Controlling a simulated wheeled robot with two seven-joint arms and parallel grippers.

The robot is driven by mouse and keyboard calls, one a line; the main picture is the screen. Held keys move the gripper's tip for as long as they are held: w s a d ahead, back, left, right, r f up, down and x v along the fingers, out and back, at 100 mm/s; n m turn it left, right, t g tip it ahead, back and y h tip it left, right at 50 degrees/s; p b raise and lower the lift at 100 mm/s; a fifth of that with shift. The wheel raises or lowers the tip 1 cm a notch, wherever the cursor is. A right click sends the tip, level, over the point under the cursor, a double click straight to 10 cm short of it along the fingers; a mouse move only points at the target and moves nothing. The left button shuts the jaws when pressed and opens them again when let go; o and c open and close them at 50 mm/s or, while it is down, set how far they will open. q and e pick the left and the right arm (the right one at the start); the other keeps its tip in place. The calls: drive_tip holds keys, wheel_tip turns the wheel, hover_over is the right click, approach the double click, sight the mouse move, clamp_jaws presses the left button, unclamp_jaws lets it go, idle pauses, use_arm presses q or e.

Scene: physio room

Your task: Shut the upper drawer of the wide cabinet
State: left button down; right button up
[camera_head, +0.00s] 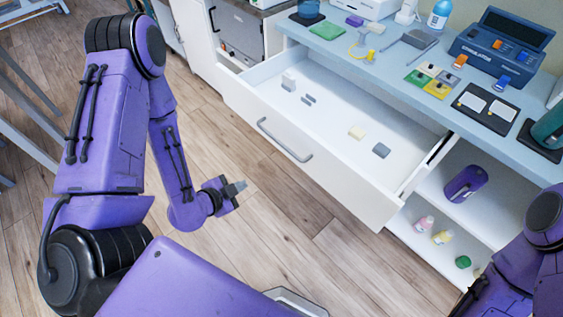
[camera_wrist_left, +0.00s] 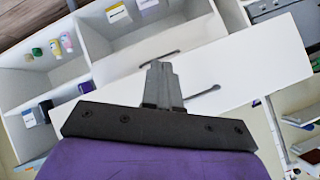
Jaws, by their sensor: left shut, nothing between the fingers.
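The wide cabinet (camera_head: 460,117) has a pale blue top and white body. Its upper drawer (camera_head: 330,100) is pulled well out, with a grey bar handle (camera_head: 284,140) on its white front. My left gripper (camera_head: 238,187) is shut and empty, in front of the drawer front and apart from the handle in the head view. In the left wrist view its closed fingers (camera_wrist_left: 160,80) show against a white front panel (camera_wrist_left: 250,75), with two bar handles near them. Whether they touch anything there I cannot tell. My right gripper is out of view; only part of that arm shows.
Open shelves at the right hold a purple container (camera_head: 465,183) and small bottles. The cabinet top carries a blue device (camera_head: 500,50) and other items. Wooden floor before the drawer is clear.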

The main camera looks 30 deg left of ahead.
use_arm(q)
drive_tip(key=w+m+t+h+b, duration=0.25)
drive_tip(key=m+t+b, duration=0.2)
drive_tip(key=m, duration=0.35)
drive_tip(key=m+t+h+b, duration=0.2)
drive_tip(key=m+h+b, duration=0.1)
drive_tip(key=m+b, duration=0.15)
approach(293, 146)
drive_tip(key=shift+m+y, duration=0.25)
drive_tip(key=x, duration=0.3)
drive_tip(key=p+x, duration=0.1)
drive_tip(key=x, duration=0.3)
drive_tip(key=shift+s+d+r, duration=0.1)
drive_tip(key=shift+r, duration=0.1)
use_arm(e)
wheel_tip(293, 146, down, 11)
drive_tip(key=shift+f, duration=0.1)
